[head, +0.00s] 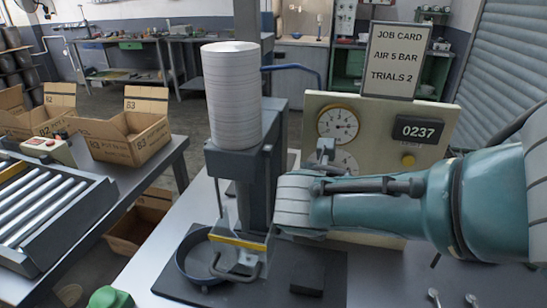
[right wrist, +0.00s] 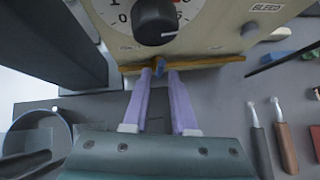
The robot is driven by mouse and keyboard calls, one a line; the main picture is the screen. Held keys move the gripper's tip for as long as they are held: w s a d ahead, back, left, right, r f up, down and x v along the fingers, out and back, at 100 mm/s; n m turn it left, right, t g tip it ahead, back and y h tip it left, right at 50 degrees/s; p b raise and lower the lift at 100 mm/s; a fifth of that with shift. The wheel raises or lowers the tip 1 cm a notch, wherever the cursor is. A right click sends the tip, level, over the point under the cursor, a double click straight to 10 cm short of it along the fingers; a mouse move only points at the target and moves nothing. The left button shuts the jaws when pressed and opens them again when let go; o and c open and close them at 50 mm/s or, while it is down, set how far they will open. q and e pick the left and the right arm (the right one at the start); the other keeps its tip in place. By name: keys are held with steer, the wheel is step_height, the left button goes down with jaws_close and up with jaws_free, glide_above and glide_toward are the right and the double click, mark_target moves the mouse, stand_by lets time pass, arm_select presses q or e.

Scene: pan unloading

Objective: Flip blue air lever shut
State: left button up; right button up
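I see a gap beside the lever, and contact is not clear. In the head view, my teal right arm reaches in from the right across the front of the panel (head: 440,125). It hides the lever and its fingertips there. My left gripper is not in view.
A press with a grey column (head: 258,195) and a white cylinder (head: 232,95) stands left of the panel. A round dark pan (head: 192,272) sits at its base. Loose tools (right wrist: 285,135) lie on the table at the right. A job card (head: 394,60) stands above the panel.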

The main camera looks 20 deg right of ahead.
arm_select(q)
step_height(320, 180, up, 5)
steer(key=p, duration=0.3)
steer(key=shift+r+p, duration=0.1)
steer(key=shift+p, duration=0.25)
arm_select(e)
steer(key=v, duration=0.5)
steer(key=shift+s+a+r, duration=0.15)
steer(key=shift+s, duration=0.05)
